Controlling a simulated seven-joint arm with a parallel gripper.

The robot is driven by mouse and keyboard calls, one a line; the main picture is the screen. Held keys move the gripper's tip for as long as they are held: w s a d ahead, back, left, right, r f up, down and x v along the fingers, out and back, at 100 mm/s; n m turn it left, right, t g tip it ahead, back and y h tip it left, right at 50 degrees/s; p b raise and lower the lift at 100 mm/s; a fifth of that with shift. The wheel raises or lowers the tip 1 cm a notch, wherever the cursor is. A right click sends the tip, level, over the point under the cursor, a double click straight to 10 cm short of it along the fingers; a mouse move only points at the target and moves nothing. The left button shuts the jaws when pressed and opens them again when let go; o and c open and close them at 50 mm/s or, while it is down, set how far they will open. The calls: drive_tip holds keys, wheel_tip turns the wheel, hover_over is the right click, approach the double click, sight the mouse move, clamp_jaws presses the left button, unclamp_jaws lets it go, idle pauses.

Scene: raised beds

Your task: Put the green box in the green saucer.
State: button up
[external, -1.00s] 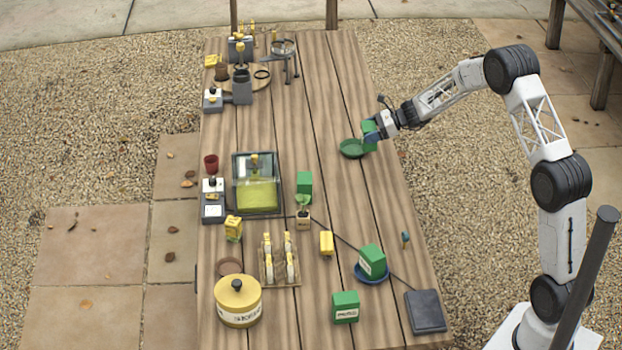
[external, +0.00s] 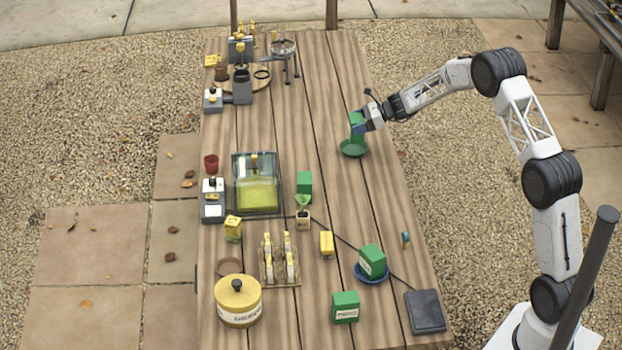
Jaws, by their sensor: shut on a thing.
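The green saucer (external: 354,149) lies on the right side of the wooden table, towards the back. My gripper (external: 361,124) is shut on a green box (external: 356,122) and holds it upright over the saucer. The box's lower end is close above the saucer's far part; I cannot tell whether they touch. Other green boxes are on the table: one (external: 304,182) near the middle, one (external: 345,307) at the front, and one (external: 372,261) in a blue saucer (external: 372,278).
A glass-like case (external: 257,183) with yellow contents, a yellow pot (external: 238,300), a yellow box (external: 326,243) and a dark flat block (external: 425,311) stand nearer the front. A round stand (external: 284,48) is at the back. The table around the green saucer is clear.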

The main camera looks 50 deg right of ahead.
sight(349, 135)
drive_tip(key=shift+w, duration=0.1)
drive_tip(key=shift+w, duration=0.15)
drive_tip(key=shift+w+d+f, duration=0.15)
drive_tip(key=shift+w+f, duration=0.05)
drive_tip(key=shift+f, duration=1.6)
drive_tip(key=shift+f, duration=0.6)
drive_tip(key=o, duration=1)
